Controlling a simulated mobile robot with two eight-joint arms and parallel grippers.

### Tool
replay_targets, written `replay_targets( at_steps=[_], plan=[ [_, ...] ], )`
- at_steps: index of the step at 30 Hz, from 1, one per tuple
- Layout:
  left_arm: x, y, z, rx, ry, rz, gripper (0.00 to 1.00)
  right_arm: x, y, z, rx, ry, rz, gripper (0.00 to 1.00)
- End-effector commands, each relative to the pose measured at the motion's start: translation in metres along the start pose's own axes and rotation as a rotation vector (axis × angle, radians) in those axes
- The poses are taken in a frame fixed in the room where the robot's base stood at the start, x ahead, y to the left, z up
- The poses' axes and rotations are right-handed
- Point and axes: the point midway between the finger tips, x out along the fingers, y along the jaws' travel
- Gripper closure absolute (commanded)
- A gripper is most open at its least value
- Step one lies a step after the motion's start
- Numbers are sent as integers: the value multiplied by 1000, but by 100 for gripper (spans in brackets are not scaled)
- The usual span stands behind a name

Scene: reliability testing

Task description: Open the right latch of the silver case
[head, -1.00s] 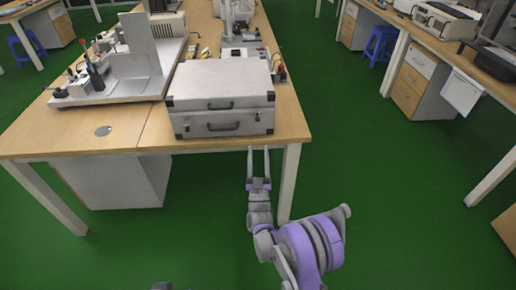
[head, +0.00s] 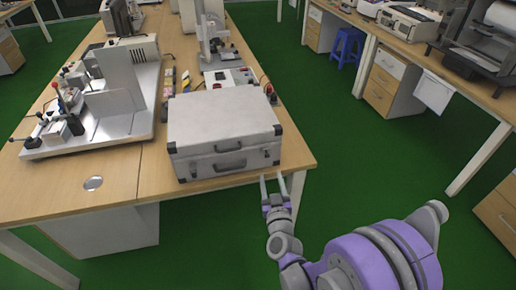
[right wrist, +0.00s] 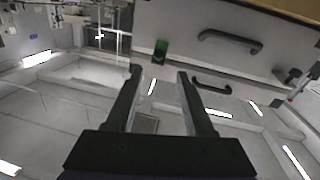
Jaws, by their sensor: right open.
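A small latch (head: 267,153) shows near the front's right end. My right gripper (head: 273,180) is open and empty, just in front of and below the right part of the case front, apart from it. In the right wrist view, which looks upside down, the case front (right wrist: 195,20) is at the top with a dark handle (right wrist: 230,40). A small dark-and-green fitting (right wrist: 160,50) shows beyond the open right fingers (right wrist: 160,75). My left gripper is out of view.
The wooden table (head: 110,180) bears a metal-based apparatus (head: 100,120) at left and instruments (head: 215,50) behind the case. Another bench (head: 395,50) with drawers and a blue stool (head: 346,45) stands further right.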

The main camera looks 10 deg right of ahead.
Motion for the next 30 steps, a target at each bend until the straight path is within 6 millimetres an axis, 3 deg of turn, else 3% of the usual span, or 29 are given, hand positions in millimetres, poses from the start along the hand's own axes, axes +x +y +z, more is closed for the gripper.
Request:
replay_targets(
  at_steps=[5, 18, 24, 30],
  plan=[
    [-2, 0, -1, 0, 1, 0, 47, 14, 1, 0, 2, -4, -1, 47],
    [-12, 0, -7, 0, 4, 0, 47, 91, 1, 0, 1, -3, -1, 47],
    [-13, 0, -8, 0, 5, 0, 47, 105, 1, 0, 1, -3, -1, 47],
    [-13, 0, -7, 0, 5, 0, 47, 107, 0, 0, 1, -3, -1, 47]
  ],
)
